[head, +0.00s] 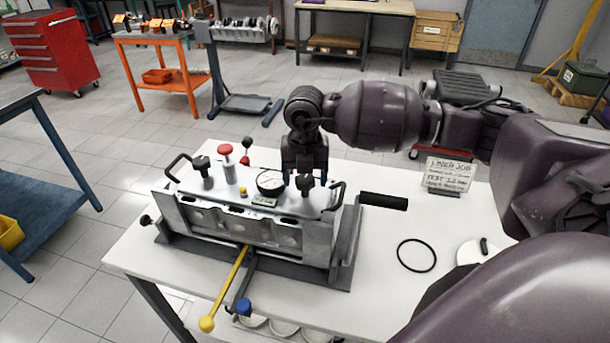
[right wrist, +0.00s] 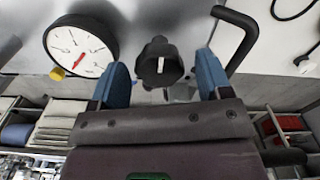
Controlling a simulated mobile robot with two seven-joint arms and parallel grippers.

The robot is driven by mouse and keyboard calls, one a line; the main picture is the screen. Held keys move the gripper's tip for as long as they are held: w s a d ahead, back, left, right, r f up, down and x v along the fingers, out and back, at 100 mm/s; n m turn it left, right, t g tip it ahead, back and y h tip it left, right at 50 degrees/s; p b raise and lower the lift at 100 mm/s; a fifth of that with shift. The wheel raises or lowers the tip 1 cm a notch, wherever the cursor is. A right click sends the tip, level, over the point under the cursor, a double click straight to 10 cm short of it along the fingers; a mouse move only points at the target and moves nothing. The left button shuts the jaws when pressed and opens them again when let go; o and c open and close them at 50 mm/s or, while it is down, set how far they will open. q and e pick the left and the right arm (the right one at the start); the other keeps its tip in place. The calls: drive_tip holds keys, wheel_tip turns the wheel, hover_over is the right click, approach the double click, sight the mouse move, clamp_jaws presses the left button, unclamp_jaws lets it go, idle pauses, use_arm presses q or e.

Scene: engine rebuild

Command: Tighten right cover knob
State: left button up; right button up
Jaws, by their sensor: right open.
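The right cover knob (head: 305,183) is black and lobed, at the right end of the metal cover (head: 235,190), beside a black bent handle (head: 337,195). My right gripper (head: 306,172) reaches down just behind the knob and partly above it. In the right wrist view the knob (right wrist: 158,62) with its white mark shows between the two blue fingertips (right wrist: 162,70). The fingers are open, with a gap on each side of the knob. The left cover knob (head: 202,164) is black too. My left gripper is not in view.
A dial gauge (head: 270,182) stands left of the right knob, close to the gripper. A red-topped knob (head: 226,152), a yellow-handled lever (head: 225,290) and a black side handle (head: 383,201) stick out. A black ring (head: 416,256) and sign (head: 448,174) are on the white table (head: 385,285).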

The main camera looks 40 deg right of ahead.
sight(305, 179)
wheel_tip(305, 179, up, 11)
idle(0.5)
idle(0.3)
drive_tip(key=shift+f, duration=0.1)
